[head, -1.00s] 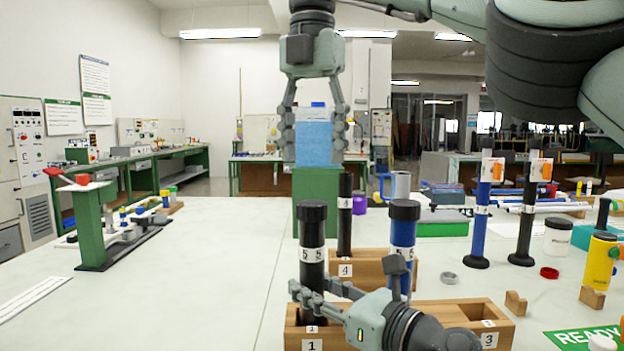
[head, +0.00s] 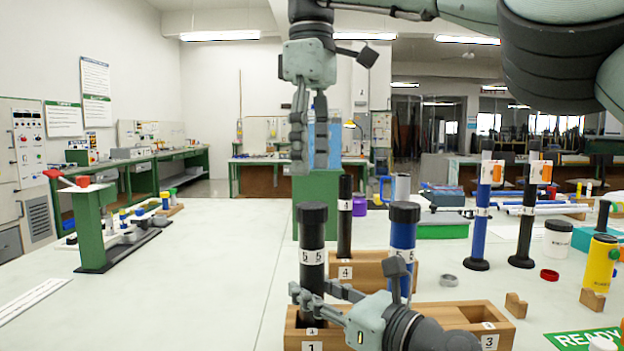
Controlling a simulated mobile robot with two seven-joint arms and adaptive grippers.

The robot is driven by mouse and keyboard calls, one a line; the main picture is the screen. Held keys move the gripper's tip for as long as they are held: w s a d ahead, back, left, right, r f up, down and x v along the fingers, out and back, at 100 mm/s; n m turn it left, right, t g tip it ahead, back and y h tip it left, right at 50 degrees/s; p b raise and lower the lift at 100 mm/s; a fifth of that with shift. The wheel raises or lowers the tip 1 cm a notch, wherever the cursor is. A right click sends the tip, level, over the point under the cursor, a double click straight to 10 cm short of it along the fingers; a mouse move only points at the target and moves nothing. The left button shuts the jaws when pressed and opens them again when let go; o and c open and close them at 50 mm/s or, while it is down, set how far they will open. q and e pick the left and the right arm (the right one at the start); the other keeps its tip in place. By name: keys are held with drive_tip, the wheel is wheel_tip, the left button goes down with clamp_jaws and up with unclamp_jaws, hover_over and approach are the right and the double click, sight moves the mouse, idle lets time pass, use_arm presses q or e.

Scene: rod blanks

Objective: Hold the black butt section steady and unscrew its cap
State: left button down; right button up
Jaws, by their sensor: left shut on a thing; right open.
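The black butt section (head: 312,275) stands upright in slot 1 of the front wooden block (head: 463,312). Its black cap (head: 312,212) sits on top, above a white label band. My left gripper (head: 318,302) is shut on the lower part of the black section, close above the block. My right gripper (head: 310,165) points down, open and empty, above the cap and apart from it.
A blue section with a black cap (head: 404,214) stands just right of the black one. A thinner black rod (head: 345,215) stands behind in block 4 (head: 372,268). A green post (head: 316,190) is behind. The table's left part is mostly clear.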

sight(312, 204)
drive_tip(key=shift+f, duration=3.5)
